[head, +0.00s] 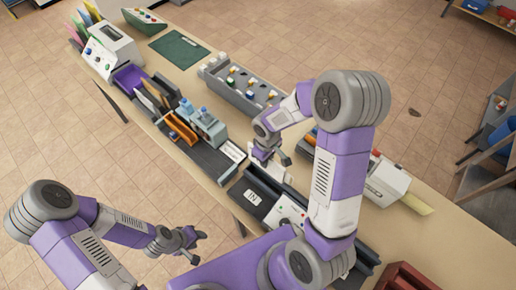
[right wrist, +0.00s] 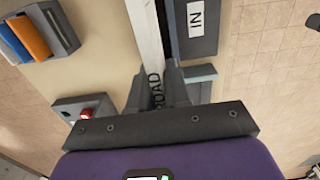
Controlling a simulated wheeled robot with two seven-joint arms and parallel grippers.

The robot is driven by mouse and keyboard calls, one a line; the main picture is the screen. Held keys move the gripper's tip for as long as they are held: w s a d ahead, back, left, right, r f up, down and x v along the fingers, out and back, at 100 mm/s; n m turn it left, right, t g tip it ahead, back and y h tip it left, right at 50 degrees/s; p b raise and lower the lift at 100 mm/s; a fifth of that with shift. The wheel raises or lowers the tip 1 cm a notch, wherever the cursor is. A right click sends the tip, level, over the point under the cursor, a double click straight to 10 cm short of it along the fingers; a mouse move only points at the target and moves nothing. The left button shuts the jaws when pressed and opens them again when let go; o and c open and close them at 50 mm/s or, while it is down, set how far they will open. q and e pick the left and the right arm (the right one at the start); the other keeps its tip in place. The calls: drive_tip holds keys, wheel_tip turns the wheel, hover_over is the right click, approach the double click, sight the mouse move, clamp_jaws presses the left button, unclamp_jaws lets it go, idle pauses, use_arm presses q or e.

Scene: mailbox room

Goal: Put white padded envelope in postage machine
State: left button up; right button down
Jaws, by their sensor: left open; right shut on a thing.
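My right gripper (head: 268,158) is shut on the white padded envelope (head: 276,171) above the table, near the black tray with the "IN" label. In the right wrist view the envelope (right wrist: 146,35) shows as a narrow white strip, seen nearly edge-on, running up from between the fingers (right wrist: 155,92). Dark letters "ROAD" show between the fingers. My left gripper (head: 180,240) is open and empty, off the table's near side. A white and grey machine (head: 386,182) stands right of my right arm; I cannot tell for certain whether it is the postage machine.
The "IN" tray (head: 253,197) lies close by; its label also shows in the right wrist view (right wrist: 196,14). A red box (head: 408,278) is at the near right.

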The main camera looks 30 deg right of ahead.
sight(268, 169)
drive_tip(key=shift+s+f, duration=0.65)
drive_tip(key=shift+s, duration=0.25)
drive_tip(key=shift+w+f+b, duration=0.2)
drive_tip(key=shift+f+b, duration=0.4)
drive_tip(key=shift+f, duration=0.15)
drive_tip(key=shift+w+f+b, duration=0.15)
drive_tip(key=shift+f+b, duration=0.4)
drive_tip(key=shift+f, duration=0.15)
drive_tip(key=shift+s+f+b, duration=0.2)
drive_tip(key=shift+f+b, duration=0.1)
drive_tip(key=shift+f, duration=0.15)
use_arm(q)
drive_tip(key=f, duration=0.1)
drive_tip(key=s+f, duration=0.1)
drive_tip(key=f, duration=0.1)
use_arm(e)
drive_tip(key=shift+w, duration=0.15)
use_arm(q)
drive_tip(key=shift+f+b, duration=0.25)
drive_tip(key=shift+b, duration=0.05)
use_arm(e)
drive_tip(key=shift+f, duration=0.2)
